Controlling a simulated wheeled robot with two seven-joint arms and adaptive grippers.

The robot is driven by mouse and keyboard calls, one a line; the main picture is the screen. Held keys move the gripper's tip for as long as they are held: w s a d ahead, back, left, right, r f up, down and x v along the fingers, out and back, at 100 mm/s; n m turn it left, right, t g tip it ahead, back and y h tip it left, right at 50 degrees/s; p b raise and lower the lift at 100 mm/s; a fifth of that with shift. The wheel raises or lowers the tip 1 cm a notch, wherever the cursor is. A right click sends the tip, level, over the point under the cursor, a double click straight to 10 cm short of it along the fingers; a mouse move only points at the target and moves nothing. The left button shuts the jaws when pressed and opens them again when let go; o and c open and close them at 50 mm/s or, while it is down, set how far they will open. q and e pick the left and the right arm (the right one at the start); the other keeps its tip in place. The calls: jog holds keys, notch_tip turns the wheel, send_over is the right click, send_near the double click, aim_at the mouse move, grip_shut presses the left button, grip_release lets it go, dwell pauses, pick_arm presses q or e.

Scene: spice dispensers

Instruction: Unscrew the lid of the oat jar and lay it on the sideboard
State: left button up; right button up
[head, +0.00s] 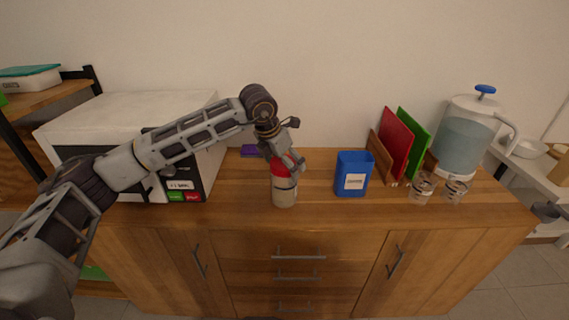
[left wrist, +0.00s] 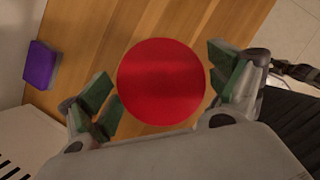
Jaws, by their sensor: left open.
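The oat jar (head: 284,194) stands upright on the wooden sideboard (head: 320,208), left of the middle, with a pale body and a red lid (head: 279,168) on top. In the left wrist view the round red lid (left wrist: 161,82) fills the middle, seen from straight above. My left gripper (head: 287,172) is over the jar from above. Its green-padded fingers (left wrist: 160,92) are open, one on each side of the lid, with a gap on the left; contact on the right cannot be told. My right gripper is not in view.
A white microwave (head: 140,120) stands left of the jar, with a purple block (head: 250,151) behind. A blue container (head: 353,174), cutting boards (head: 397,142), two glass jars (head: 421,187) and a water jug (head: 466,135) stand to the right. The sideboard's front strip is clear.

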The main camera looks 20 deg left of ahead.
pick_arm(q)
jog(key=c, duration=0.9)
jog(key=shift+n, duration=0.3)
jog(key=shift+f+n+y+b, duration=0.1)
jog(key=shift+n+y+b, duration=0.55)
jog(key=shift+n, duration=0.55)
jog(key=shift+n+y+b, duration=0.5)
jog(key=shift+n+y, duration=0.15)
jog(key=shift+n, duration=1.15)
jog(key=shift+n+y, duration=0.5)
jog(key=shift+n, duration=0.8)
